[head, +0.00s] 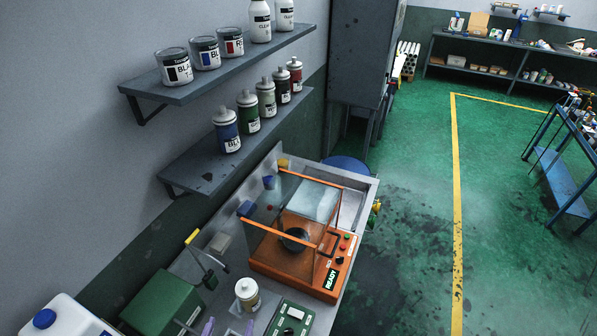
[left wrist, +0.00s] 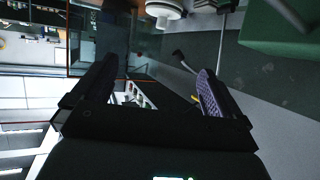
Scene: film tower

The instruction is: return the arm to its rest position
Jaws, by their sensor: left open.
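My left gripper (head: 229,328) shows only by its purple-padded fingertips at the bottom edge of the head view. In the left wrist view the two fingers of this gripper (left wrist: 155,85) stand wide apart with nothing between them. It is open and empty, near the front of the bench. The rest of my left arm is outside the head view. My right gripper is in neither view.
A white-lidded jar (head: 247,294), a green control box (head: 290,318) and a green case (head: 163,305) stand close to the gripper. Behind them is an orange machine (head: 300,270) marked READY. Wall shelves (head: 215,72) hold cans and bottles.

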